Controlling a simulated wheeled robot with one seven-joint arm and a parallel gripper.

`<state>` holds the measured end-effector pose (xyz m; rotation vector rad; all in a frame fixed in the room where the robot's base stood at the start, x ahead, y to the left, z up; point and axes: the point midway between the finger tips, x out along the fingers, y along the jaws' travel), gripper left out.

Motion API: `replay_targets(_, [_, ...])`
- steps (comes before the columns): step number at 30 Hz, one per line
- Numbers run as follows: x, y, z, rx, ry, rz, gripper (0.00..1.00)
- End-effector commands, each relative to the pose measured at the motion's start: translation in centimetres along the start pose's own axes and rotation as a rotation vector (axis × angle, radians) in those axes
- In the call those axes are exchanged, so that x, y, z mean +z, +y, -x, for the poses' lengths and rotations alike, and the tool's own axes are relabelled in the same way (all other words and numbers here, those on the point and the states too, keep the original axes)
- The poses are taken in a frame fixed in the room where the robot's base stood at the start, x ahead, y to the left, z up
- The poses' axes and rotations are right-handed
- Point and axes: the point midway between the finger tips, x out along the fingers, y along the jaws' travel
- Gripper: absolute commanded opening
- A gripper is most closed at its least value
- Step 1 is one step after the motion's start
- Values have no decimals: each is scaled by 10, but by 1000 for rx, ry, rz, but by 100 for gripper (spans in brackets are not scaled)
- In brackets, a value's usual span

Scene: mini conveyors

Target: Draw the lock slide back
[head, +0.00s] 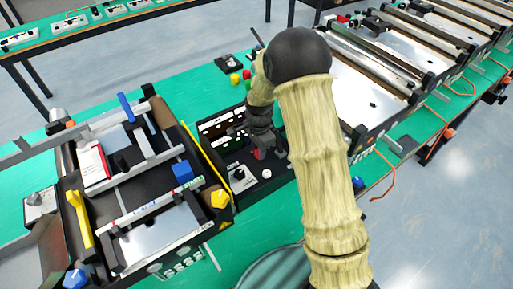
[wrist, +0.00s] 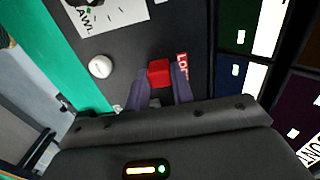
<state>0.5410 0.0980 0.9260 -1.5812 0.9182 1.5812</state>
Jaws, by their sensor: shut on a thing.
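The lock slide shows as a small red block (wrist: 159,72) in the wrist view, on a dark panel (wrist: 135,42) beside a red label that reads "LO…". My gripper (wrist: 160,88) has its two dark fingers on either side of the red block, shut on it. In the head view my gripper (head: 268,152) points down at the right part of the black control box, and a bit of red (head: 258,154) shows by its fingers. The slide's track and its far end are hidden.
A white round button (wrist: 100,67) and a white dial label (wrist: 108,14) sit near the slide. A display panel (head: 222,132) stands behind. A conveyor unit with yellow and blue handles (head: 80,218) is at left; more conveyors (head: 365,95) are at right.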

Motion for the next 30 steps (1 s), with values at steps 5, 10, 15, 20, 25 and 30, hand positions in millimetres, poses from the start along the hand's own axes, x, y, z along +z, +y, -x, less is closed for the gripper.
replay_targets(5, [2,0,1,-2,-2,-7,0])
replay_targets(10, [3,0,1,-2,-3,-6,0])
replay_targets(15, [3,0,1,-2,-3,-5,45])
replay_targets(20, [1,1,0,-1,-2,-8,45])
replay_targets(25, [1,0,3,-2,-1,-7,45])
replay_targets(30, [0,0,20,-5,1,-7,45])
